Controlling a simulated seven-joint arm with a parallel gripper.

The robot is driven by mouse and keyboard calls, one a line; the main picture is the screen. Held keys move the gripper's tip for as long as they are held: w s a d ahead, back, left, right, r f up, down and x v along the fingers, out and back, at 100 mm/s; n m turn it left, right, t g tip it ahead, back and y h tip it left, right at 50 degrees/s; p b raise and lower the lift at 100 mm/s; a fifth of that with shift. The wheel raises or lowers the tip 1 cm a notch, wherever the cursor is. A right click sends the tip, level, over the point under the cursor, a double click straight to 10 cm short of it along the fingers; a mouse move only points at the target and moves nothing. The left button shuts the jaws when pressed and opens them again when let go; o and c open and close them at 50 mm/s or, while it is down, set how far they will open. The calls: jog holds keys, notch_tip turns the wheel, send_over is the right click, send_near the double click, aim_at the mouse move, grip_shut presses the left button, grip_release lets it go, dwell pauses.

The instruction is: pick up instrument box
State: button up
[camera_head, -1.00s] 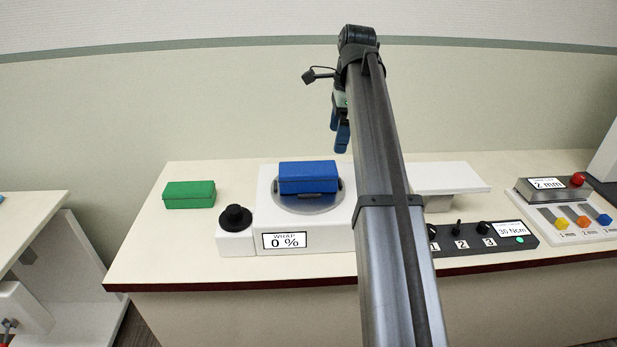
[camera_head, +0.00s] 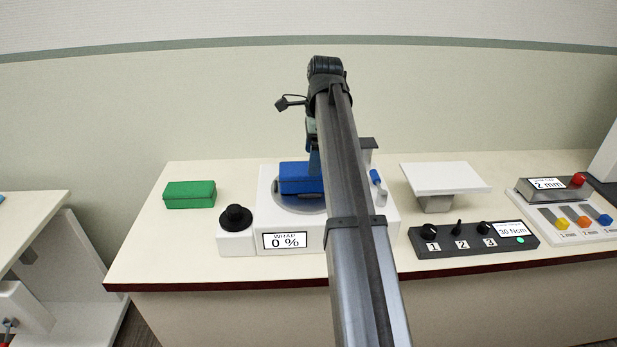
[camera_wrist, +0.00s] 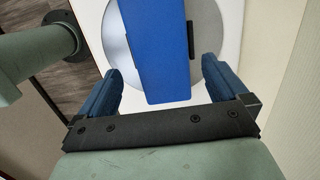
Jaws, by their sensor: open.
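A blue box (camera_head: 298,178) rests on a grey round turntable (camera_head: 290,204) on a white wrapping machine (camera_head: 266,190) whose display reads WRAP 0 %. A green box (camera_head: 189,194) lies on the counter to the left. Which box is the instrument box cannot be told from any label. In the wrist view the blue box (camera_wrist: 158,50) lies ahead of my gripper (camera_wrist: 160,82), with its near end between the two blue fingers. The fingers are open, with a gap on each side of the box. In the head view my arm hides the box's right part and most of the gripper.
A black knob (camera_head: 235,217) stands at the machine's front left. To the right are a white raised plate (camera_head: 445,178), a black control panel (camera_head: 472,238) with numbered knobs and a tray of coloured knobs (camera_head: 572,219). Counter between the green box and the machine is free.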

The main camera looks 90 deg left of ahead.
aim_at(294, 178)
jog(key=shift+s+a+f, duration=0.1)
jog(key=shift+s+f, duration=0.1)
jog(key=shift+f, duration=0.65)
jog(key=shift+s+d+f, duration=0.1)
jog(key=shift+s+f, duration=0.05)
jog(key=shift+f, duration=0.7)
jog(key=shift+s+a+f, duration=0.1)
jog(key=shift+s+f, duration=0.1)
jog(key=shift+f, duration=0.65)
jog(key=shift+r, duration=0.1)
jog(key=c, duration=1.4)
